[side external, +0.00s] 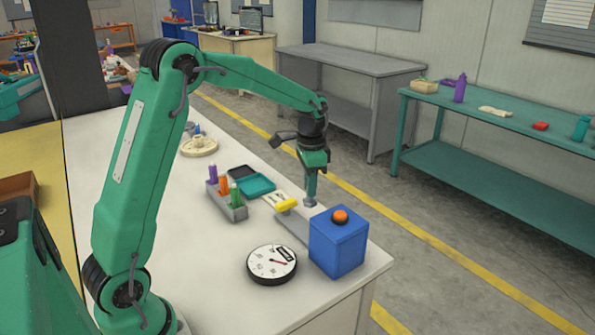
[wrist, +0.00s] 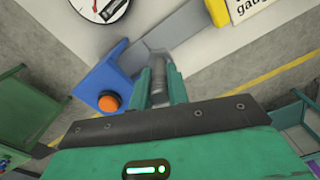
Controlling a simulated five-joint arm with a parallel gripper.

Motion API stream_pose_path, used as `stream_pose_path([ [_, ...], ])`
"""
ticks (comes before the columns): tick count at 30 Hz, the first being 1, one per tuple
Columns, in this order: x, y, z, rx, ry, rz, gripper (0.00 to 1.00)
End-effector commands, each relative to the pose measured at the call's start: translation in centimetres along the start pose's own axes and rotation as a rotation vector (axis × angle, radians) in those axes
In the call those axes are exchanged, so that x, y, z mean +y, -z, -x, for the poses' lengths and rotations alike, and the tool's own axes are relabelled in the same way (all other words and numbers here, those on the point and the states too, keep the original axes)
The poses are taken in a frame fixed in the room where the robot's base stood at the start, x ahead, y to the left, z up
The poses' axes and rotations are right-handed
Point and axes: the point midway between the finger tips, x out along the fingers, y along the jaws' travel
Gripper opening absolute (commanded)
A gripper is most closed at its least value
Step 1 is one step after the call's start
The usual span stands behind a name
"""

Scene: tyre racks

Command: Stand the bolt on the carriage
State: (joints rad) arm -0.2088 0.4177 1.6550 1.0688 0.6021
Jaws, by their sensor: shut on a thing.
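My gripper (side external: 311,190) points straight down over the far side of the white bench. Its teal fingers also show in the wrist view (wrist: 160,88), closed on a grey bolt (wrist: 158,82). In the side view only a small grey end of the bolt (side external: 310,203) shows below the fingertips. A low grey track (side external: 289,224) lies under the gripper, beside the blue box. It shows in the wrist view as a grey strip (wrist: 136,56). I cannot clearly tell the carriage from the track, nor whether the bolt touches it.
The blue box (side external: 337,245) with an orange button (side external: 340,216) stands close to the gripper. A round dial (side external: 272,264) lies in front.

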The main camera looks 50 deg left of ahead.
Motion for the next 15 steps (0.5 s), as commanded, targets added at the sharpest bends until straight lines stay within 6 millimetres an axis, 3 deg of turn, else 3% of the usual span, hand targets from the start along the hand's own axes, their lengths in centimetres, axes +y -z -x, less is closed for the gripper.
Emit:
stream_pose_path([
  [8,-0.3,0.3,-0.1,0.000,0.000,0.000,0.00],
  [15,-0.2,0.3,-2.5,-0.002,-0.001,0.000,0.00],
])
